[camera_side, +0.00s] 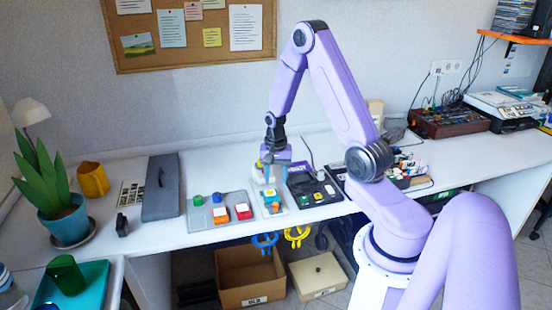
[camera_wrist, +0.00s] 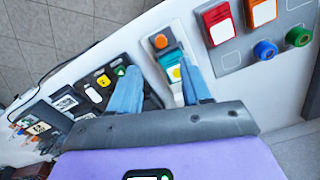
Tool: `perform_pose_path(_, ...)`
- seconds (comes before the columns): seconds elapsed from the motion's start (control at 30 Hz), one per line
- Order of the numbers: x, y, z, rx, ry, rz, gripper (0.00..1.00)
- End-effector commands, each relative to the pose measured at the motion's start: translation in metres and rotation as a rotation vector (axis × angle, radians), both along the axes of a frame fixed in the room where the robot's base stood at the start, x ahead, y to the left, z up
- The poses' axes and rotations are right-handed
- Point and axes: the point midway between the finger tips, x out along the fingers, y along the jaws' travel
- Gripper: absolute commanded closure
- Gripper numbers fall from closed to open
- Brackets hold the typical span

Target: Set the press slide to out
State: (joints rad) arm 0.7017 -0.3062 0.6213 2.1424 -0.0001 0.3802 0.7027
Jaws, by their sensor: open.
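A narrow light-grey unit (camera_side: 273,211) stands mid-table, with an orange button, a blue block and a round yellow-and-white part on it. I take it for the press, but no label is readable and I cannot tell the slide's position. In the wrist view the unit shows between my fingers, its orange button (camera_wrist: 161,41) at the far end and the blue block (camera_wrist: 170,58) next to it. My gripper (camera_side: 270,172) is open above the unit's back end, pointing down. Its two blue fingers (camera_wrist: 160,85) hold nothing; they partly hide the unit's near end.
A grey panel (camera_side: 203,222) with red and orange switches and green and blue knobs lies left of the unit. A dark panel (camera_side: 315,196) lies close on its right. A dark grey case (camera_side: 160,187), a plant (camera_side: 50,195) and a yellow mug (camera_side: 93,180) stand further left.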

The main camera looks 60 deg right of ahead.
Motion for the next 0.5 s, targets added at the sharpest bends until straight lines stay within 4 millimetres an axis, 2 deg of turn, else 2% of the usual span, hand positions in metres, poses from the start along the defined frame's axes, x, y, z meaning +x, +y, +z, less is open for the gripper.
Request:
perform_pose_path(0.2,0.000,0.000,0.037,-0.001,-0.003,0.001,0.52)
perform_pose_path(0.5,0.000,0.000,0.065,0.000,0.001,0.001,0.52)
